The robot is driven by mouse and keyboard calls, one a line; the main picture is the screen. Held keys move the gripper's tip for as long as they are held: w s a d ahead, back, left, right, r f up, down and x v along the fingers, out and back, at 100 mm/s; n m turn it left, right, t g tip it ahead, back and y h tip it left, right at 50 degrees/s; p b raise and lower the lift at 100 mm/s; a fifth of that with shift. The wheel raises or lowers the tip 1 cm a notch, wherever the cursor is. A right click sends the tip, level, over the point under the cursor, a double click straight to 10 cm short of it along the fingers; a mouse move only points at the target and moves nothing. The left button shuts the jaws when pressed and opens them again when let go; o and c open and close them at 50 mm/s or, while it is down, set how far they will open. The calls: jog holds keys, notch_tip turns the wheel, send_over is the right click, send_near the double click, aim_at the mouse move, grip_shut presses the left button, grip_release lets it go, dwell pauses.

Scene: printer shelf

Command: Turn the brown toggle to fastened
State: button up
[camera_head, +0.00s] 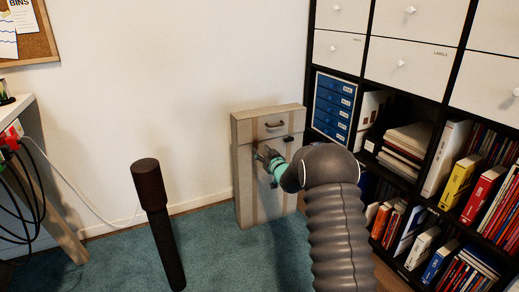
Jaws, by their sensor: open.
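A beige panel-like case (243,190) stands upright on the carpet against the white wall, with a dark handle (275,124) near its top. A small dark fitting (289,138) sits on its upper right front; it may be a toggle, but its colour and position are too small to tell. My gripper (264,158) is in front of the case's upper left front, its fingers open. The fingers and wrist cover part of the front there, so a toggle behind them cannot be made out. I cannot tell whether the fingers touch anything.
A dark brown post (158,220) rises at the left foreground. A black shelf (365,70) with drawers, books and binders stands close on the right. A desk (45,180) with hanging cables is at the far left. Carpet (215,240) lies clear before the case.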

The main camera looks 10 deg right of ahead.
jog(key=shift+v, duration=1.65)
jog(key=shift+d+f, duration=0.1)
jog(key=shift+f, duration=0.05)
jog(key=s+d+f+m+g+h, duration=0.1)
jog(key=s+d+f+g+h, duration=0.2)
jog(key=f, duration=0.3)
jog(key=s+d+f+m+g+h, duration=0.1)
jog(key=s+d+f+g+h, duration=0.1)
jog(key=s+d+f+g, duration=0.3)
jog(key=s+a+g+h+p, duration=0.1)
jog(key=s, duration=0.6)
jog(key=s+a+r+m+g+p, duration=0.1)
jog(key=s+a+r+g+p, duration=0.1)
jog(key=s+r, duration=0.75)
jog(key=s+a+r+g+p, duration=0.15)
jog(key=s+r, duration=0.25)
jog(key=s, duration=1)
jog(key=s+a+r+m+g+p, duration=0.1)
jog(key=s+r+g+p, duration=0.15)
jog(key=s+r, duration=0.7)
jog(key=s+a+r+t+p, duration=0.1)
jog(key=s+r+t+p, duration=0.2)
jog(key=s+r, duration=0.5)
jog(key=shift+s+a+p, duration=0.35)
jog(key=shift+s, duration=0.3)
